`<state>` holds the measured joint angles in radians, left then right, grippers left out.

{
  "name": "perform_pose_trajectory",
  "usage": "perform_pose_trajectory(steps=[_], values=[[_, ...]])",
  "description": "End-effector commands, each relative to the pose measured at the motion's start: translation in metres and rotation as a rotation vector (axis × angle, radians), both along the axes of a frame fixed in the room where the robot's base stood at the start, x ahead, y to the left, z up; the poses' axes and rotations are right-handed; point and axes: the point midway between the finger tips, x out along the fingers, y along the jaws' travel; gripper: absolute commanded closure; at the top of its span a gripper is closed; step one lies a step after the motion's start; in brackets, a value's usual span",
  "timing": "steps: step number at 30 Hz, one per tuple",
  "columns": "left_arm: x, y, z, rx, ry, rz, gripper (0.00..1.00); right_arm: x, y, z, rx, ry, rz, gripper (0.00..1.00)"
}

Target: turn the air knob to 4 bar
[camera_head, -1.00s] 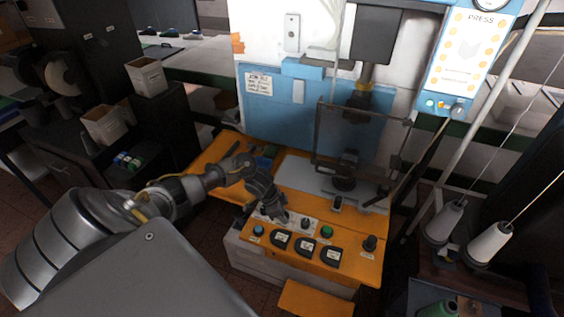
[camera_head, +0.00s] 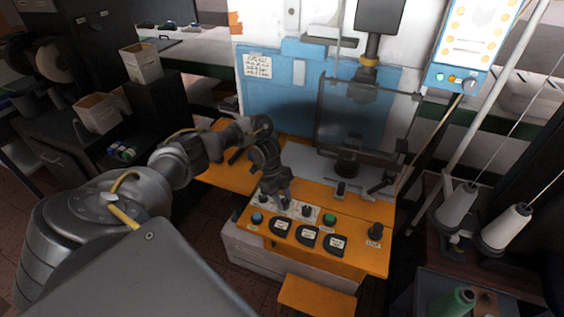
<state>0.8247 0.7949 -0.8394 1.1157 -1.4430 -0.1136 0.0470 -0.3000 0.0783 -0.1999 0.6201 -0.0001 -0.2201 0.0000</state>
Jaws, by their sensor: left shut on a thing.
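The orange control panel (camera_head: 350,258) of the press carries a row of controls. A blue button (camera_head: 257,217) is at its left, a dark knob (camera_head: 307,210) on a white plate and a green button (camera_head: 330,219) are further right. My left gripper (camera_head: 276,202) points down onto the panel between the blue button and that dark knob. It is shut on a small control there, probably the air knob, which the fingers hide. I cannot read its setting. My right gripper is not in view.
Three dark labelled dials (camera_head: 308,237) sit in front of the gripper. A black knob (camera_head: 375,231) stands at the panel's right. The press's clear guard (camera_head: 362,112) rises behind. Thread cones (camera_head: 506,228) stand at the right.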

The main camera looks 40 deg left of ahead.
Motion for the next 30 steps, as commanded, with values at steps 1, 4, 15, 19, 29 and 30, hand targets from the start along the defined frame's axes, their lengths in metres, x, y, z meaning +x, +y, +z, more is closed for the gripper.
perform_pose_trajectory(steps=[1,4,15,19,29,30], values=[[-0.0001,-0.0007,-0.0015,0.000,0.003,-0.026,0.93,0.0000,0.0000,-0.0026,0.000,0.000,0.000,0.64],[-0.0002,-0.0011,-0.0013,-0.001,0.002,-0.070,0.93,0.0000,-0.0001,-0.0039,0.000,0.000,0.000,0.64],[-0.0010,-0.0018,-0.0015,-0.002,0.005,-0.140,0.93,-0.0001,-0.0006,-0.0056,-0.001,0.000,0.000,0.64],[-0.0012,-0.0019,-0.0016,-0.003,0.005,-0.143,0.93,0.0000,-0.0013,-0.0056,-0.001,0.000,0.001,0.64],[-0.0012,-0.0021,-0.0017,-0.003,0.006,-0.141,0.56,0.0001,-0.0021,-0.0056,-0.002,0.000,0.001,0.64],[-0.0010,-0.0018,-0.0016,-0.002,0.005,-0.140,0.51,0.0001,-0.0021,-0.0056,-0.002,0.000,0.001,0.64]])
